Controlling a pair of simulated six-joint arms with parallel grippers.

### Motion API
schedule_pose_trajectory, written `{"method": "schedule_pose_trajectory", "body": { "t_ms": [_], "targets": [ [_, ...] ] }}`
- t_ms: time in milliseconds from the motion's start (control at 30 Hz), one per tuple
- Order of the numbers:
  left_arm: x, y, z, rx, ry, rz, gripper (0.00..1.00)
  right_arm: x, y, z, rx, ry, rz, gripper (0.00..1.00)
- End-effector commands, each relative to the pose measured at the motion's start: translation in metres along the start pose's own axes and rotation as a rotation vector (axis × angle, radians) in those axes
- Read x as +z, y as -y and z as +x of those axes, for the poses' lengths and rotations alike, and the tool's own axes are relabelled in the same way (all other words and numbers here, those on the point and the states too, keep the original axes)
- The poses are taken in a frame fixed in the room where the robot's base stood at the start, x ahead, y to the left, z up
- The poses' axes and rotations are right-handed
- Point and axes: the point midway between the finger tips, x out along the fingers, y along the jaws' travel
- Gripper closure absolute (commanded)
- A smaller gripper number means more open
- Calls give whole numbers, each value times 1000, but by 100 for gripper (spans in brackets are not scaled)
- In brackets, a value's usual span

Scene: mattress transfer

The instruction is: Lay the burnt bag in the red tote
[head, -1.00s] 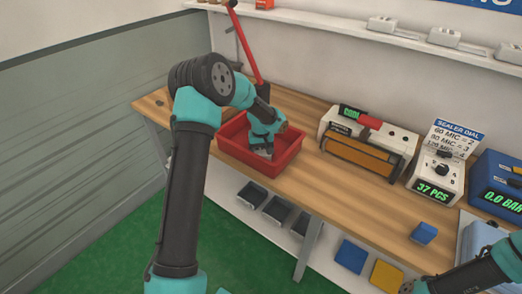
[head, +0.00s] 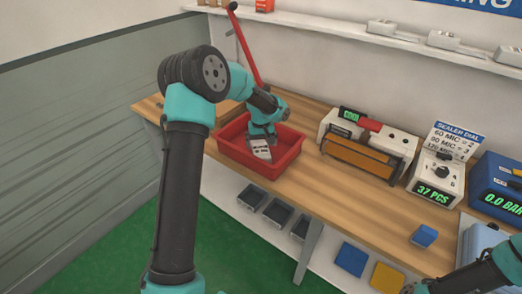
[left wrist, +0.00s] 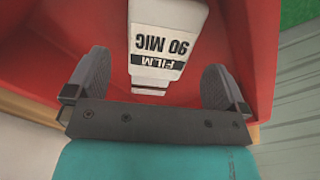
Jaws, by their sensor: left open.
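The red tote (head: 230,153) stands at the left end of the wooden bench. A white packet (head: 260,152) lies inside it; its label reads "FILM 90 MIC" in the left wrist view (left wrist: 160,45). No burn mark shows on its visible side. My left gripper (head: 262,139) points down into the tote, just above the packet. In the left wrist view my open left gripper (left wrist: 157,85) has one finger on each side of the packet's near end, with gaps on both sides. My right gripper is out of view; only a part of my right arm shows at the lower right.
A red lever (head: 245,45) rises behind the tote. A sealer (head: 365,150) stands right of it, then a dial box (head: 436,178) and a blue gauge unit (head: 497,185). A small blue block (head: 424,236) lies near the front edge. The bench before the sealer is clear.

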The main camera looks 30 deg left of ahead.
Motion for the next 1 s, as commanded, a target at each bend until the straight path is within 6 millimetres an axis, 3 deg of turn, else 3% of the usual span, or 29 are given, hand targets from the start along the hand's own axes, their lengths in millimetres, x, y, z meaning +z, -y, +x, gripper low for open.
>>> {"method": "schedule_pose_trajectory", "body": {
  "t_ms": [200,400,1000],
  "targets": [
    [0,0,-42,1,-2,-1,0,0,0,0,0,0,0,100],
    [0,0,-63,0,-2,0,0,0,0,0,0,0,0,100],
    [0,0,-66,-1,0,0,0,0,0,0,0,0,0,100]
  ]
}}
